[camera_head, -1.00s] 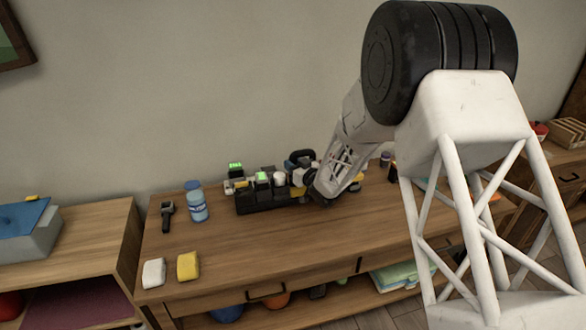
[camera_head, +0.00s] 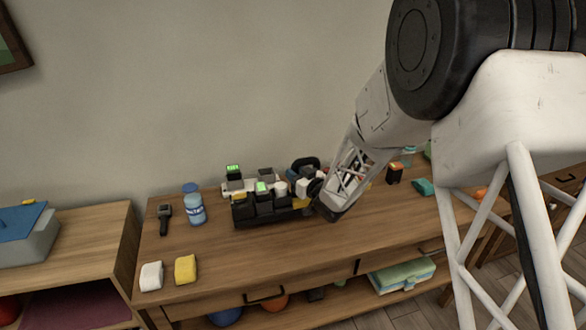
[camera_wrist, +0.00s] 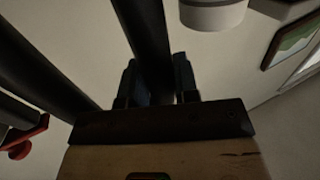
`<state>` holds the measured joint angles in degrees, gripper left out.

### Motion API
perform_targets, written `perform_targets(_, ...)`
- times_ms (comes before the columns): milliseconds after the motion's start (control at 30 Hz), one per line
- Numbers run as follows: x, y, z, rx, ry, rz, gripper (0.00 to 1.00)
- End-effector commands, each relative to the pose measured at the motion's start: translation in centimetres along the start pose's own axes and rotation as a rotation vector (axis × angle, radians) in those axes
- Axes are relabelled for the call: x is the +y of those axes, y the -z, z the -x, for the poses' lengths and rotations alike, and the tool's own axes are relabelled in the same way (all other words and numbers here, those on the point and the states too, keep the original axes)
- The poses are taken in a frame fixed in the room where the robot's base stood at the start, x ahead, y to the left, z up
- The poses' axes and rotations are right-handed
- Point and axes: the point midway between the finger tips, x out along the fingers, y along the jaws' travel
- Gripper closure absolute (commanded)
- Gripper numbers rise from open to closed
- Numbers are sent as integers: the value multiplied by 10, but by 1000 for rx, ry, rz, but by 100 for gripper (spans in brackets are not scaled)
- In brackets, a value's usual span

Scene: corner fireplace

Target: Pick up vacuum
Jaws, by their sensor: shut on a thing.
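My gripper (camera_wrist: 157,85) shows in the wrist view with its two dark fingers on either side of a long dark tube (camera_wrist: 148,35). It is shut on this tube, which runs up out of the picture. The tube looks like part of the vacuum, but its whole shape is not visible. In the head view my arm covers much of the right side. I cannot make out the fingers or the held tube there. A dark loop-shaped part (camera_head: 303,165) shows beside the arm's lower end, and I cannot tell what it belongs to.
A wooden sideboard (camera_head: 222,253) carries a black tray of small items (camera_head: 268,217), a blue-capped bottle (camera_head: 195,209), a black handheld device (camera_head: 164,219), a white block (camera_head: 151,276) and a yellow block (camera_head: 186,269).

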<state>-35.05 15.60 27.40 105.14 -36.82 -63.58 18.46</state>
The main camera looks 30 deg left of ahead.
Motion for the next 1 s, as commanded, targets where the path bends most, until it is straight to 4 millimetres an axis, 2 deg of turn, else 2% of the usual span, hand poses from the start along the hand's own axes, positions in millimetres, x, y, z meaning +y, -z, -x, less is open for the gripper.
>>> perform_targets(200, -14, 5, 27, 2, 0, 2, 100)
perform_targets(500, -27, 8, 54, 3, 0, 2, 100)
perform_targets(700, -32, 8, 64, 2, -1, 1, 100)
perform_targets(1000, -34, 9, 68, 3, 0, 2, 100)
